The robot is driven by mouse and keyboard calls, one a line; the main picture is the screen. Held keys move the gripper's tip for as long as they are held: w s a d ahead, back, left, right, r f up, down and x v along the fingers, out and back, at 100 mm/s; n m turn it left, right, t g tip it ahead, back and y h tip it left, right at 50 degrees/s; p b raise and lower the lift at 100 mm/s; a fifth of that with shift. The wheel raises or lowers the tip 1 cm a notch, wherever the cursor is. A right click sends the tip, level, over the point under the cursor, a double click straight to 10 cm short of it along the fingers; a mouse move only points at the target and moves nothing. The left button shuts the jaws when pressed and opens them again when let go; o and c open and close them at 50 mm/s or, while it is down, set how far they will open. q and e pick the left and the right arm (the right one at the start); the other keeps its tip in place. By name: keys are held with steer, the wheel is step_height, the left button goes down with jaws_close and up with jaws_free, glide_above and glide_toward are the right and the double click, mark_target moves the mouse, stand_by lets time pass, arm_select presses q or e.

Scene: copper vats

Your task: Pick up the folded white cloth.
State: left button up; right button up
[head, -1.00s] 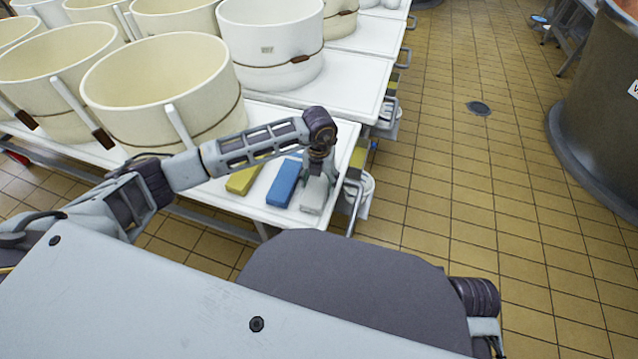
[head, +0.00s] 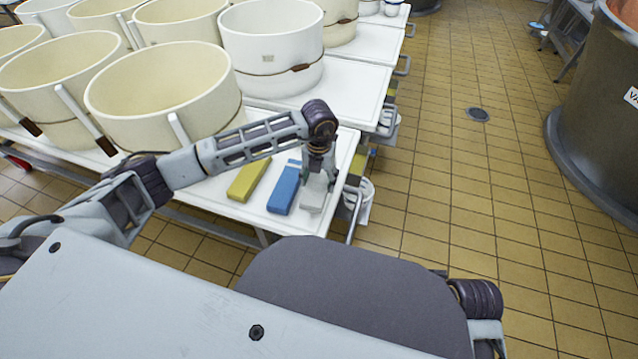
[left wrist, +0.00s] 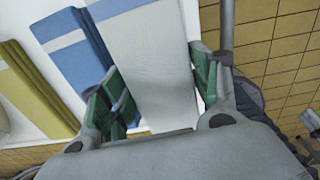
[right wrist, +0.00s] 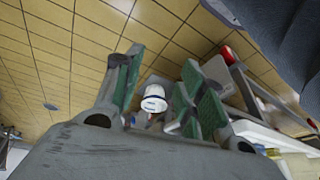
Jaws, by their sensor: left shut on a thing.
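The folded white cloth (head: 313,195) is at the right front corner of the white table, right of the folded blue cloth (head: 284,188). My left gripper (head: 319,178) points down over it and is shut on it. In the left wrist view the white cloth (left wrist: 150,65) runs between the green-padded fingers (left wrist: 158,98). I cannot tell whether the cloth touches the table. My right gripper (right wrist: 163,95) shows in the right wrist view, fingers apart, nothing held between them.
A folded yellow cloth (head: 249,180) lies left of the blue one. Large cream tubs (head: 160,95) stand on the white tables (head: 350,90) behind my left arm. A large vat (head: 605,110) stands at the right.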

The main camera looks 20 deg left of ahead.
mark_target(319, 178)
arm_select(q)
step_height(319, 178, up, 4)
steer(key=shift+p, duration=0.45)
steer(key=shift+r, duration=0.75)
arm_select(e)
step_height(319, 178, down, 4)
steer(key=shift+s+d+r+g, duration=0.1)
steer(key=shift+r+g, duration=0.1)
steer(key=shift+g, duration=0.1)
steer(key=shift+r, duration=0.15)
steer(key=shift+r, duration=0.1)
